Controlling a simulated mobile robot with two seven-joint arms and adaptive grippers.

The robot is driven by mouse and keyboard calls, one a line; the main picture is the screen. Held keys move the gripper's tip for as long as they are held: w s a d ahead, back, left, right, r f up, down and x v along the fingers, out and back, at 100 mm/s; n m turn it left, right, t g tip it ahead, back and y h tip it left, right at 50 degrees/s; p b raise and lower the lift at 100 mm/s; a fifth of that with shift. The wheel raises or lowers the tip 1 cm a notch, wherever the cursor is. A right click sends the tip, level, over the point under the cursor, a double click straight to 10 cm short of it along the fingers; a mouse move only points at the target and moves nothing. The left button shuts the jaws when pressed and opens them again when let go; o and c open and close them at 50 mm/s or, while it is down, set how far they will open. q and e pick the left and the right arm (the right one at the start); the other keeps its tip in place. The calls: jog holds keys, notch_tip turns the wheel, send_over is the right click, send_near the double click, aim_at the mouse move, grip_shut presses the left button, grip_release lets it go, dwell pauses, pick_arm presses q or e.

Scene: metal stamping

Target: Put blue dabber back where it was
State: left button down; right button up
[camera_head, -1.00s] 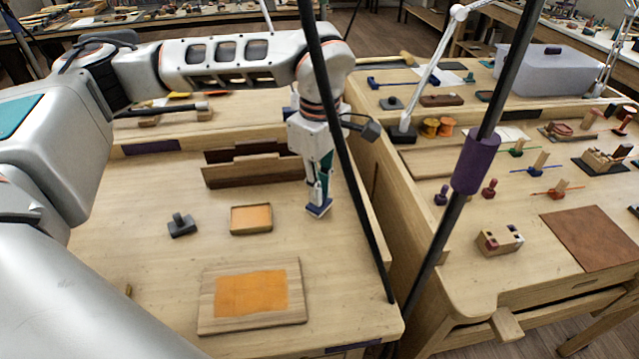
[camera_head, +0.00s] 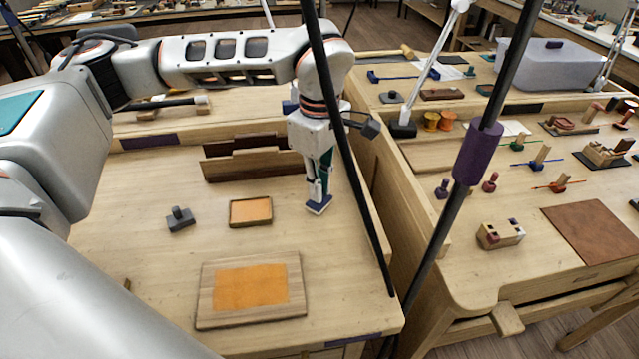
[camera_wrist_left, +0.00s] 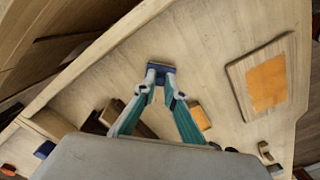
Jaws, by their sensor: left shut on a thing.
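My left gripper (camera_head: 318,188) points down over the right part of the near left table (camera_head: 140,262). It is shut on the blue dabber (camera_head: 319,206), whose blue-edged base shows beneath the fingers. The base is at or very near the table top; I cannot tell whether it touches. In the left wrist view, the dabber's dark blue base (camera_wrist_left: 161,67) shows just beyond the fingertips (camera_wrist_left: 161,78), and the fingers hide its handle. My right gripper is not in view.
An orange pad (camera_head: 250,211), a grey dabber (camera_head: 180,219) and a wooden board with an orange sheet (camera_head: 205,292) lie left of the gripper. A dark wooden rack (camera_head: 225,168) stands behind. A raised table edge (camera_head: 372,225) lies to the right.

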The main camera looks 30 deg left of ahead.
pick_arm(q)
jog(key=shift+f, duration=0.25)
jog(key=c, duration=2)
grip_release()
notch_tip(320, 180, up, 12)
jog(key=shift+r, duration=0.1)
